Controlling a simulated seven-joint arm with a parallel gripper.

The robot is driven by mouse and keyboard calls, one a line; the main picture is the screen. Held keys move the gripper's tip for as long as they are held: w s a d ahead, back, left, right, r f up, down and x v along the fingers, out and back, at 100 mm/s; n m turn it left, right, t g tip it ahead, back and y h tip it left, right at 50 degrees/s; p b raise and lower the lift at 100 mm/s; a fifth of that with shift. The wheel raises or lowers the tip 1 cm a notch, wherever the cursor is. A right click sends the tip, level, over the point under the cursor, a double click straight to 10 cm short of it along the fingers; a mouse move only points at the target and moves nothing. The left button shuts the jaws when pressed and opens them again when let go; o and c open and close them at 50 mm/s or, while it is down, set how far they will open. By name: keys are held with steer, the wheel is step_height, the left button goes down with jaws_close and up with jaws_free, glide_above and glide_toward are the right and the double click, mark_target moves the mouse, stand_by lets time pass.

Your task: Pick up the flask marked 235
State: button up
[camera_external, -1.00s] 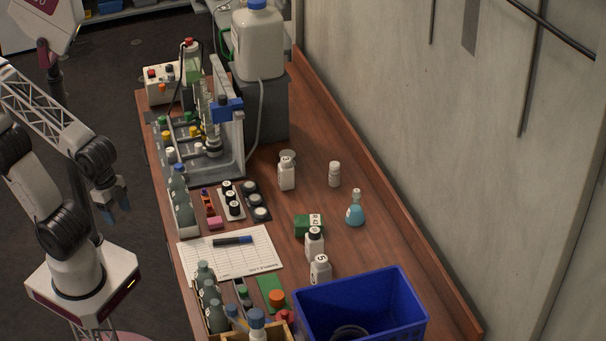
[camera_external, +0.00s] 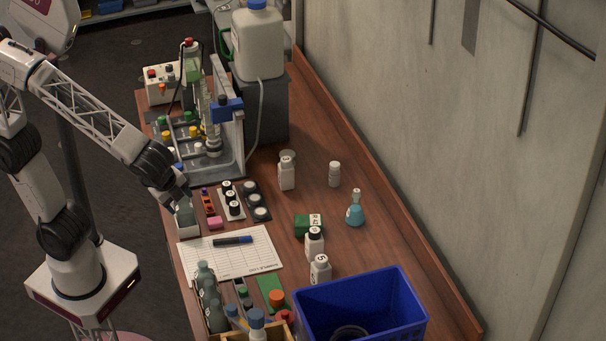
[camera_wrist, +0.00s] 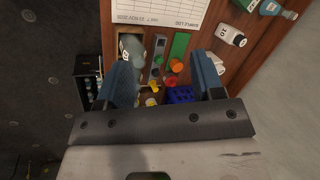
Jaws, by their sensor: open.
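A small flask with blue liquid and a round white label (camera_external: 355,214) stands upright on the right part of the wooden bench, near the wall. Its label is too small to read. The wrist view shows a teal flask (camera_wrist: 277,8) at the upper right edge.
White bottles (camera_external: 315,244) and a green box (camera_external: 308,225) stand left of the flask. A blue bin (camera_external: 400,318) is at the front right. A sample log sheet (camera_external: 258,258) with a marker lies mid-bench. A stand with glassware (camera_external: 233,150) rises at the back left.

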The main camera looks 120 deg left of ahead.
steer(key=w+a+f+m+g+y, duration=0.1)
steer(key=w+a+f+m+y, duration=0.15)
steer(key=w+a, duration=0.85)
steer(key=m+y, duration=0.8)
steer(key=m, duration=0.3)
glide_toward(356, 196)
steer(key=x, duration=0.4)
steer(key=shift+s+a+r, duration=0.2)
steer(key=shift+s+a, duration=0.05)
steer(key=shift+a, duration=0.15)
steer(key=shift+w+a+f+m, duration=0.2)
steer(key=shift+a+f+m, duration=0.05)
steer(key=shift+a+f, duration=0.1)
steer(key=shift+x, duration=1.25)
steer(key=shift+x, duration=2.6)
